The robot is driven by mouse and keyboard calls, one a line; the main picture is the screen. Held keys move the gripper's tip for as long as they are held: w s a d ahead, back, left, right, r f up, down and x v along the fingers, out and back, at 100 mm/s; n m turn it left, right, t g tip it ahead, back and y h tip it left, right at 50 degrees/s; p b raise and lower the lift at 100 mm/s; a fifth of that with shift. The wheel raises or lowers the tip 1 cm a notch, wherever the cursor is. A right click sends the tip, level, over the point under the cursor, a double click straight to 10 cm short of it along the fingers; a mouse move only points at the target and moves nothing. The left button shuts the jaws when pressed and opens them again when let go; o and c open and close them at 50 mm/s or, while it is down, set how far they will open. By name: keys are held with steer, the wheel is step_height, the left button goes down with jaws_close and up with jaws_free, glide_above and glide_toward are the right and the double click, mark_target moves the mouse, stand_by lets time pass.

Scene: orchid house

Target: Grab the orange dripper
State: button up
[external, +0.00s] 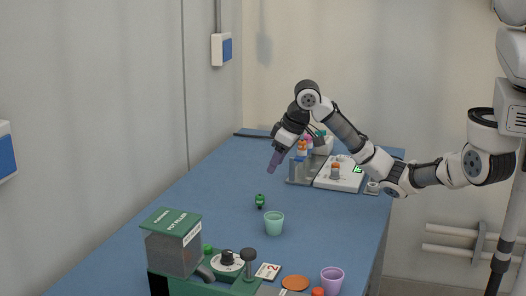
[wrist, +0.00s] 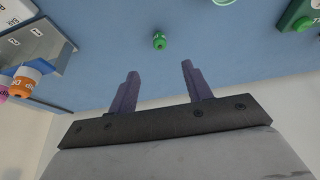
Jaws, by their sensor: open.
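An orange-topped dripper (external: 301,147) stands at the grey rack (external: 300,170) toward the back of the blue table, with pink and teal tops close by. In the wrist view an orange-and-white dripper (wrist: 26,78) with lettering shows at the left edge, beside the labelled grey rack (wrist: 35,42). Another orange-topped item (external: 335,170) stands on the white device; I cannot tell if it is also a dripper. My gripper (external: 274,161) is open and empty, above the table left of the rack. Its two purple fingers (wrist: 160,72) are apart in the wrist view.
A small green dripper-like item (external: 260,201) stands alone on the table; it also shows in the wrist view (wrist: 159,41). A mint cup (external: 274,223), a purple cup (external: 332,280) and the green pot filler (external: 172,240) are nearer the front. The table's left side is clear.

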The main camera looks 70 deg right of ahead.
steer(key=w+d+r+m+t+h+p, duration=0.15)
steer(key=d+r, duration=0.25)
steer(key=r, duration=0.4)
steer(key=w+d+r+m+t+h+b, duration=0.1)
steer(key=w+d+r+t+h, duration=0.15)
steer(key=r, duration=0.65)
steer(key=s+d+r+m+h+p, duration=0.1)
steer(key=s+d+r+m, duration=0.2)
steer(key=d+r, duration=0.35)
steer(key=m+g+y, duration=0.2)
steer(key=m+g, duration=0.2)
steer(key=g, duration=0.1)
glide_above(303, 141)
steer(key=s+a, duration=0.2)
steer(key=s, duration=0.1)
step_height(303, 141, down, 20)
steer(key=shift+n, duration=0.25)
steer(key=x, duration=0.2)
steer(key=w+p+x, duration=0.1)
steer(key=x, duration=0.2)
steer(key=shift+w+d+r+p, duration=0.1)
steer(key=shift+w+p, duration=0.05)
steer(key=shift+p, duration=0.15)
steer(key=shift+w+d+f, duration=0.1)
steer(key=shift+d+f, duration=0.05)
steer(key=shift+f, duration=0.25)
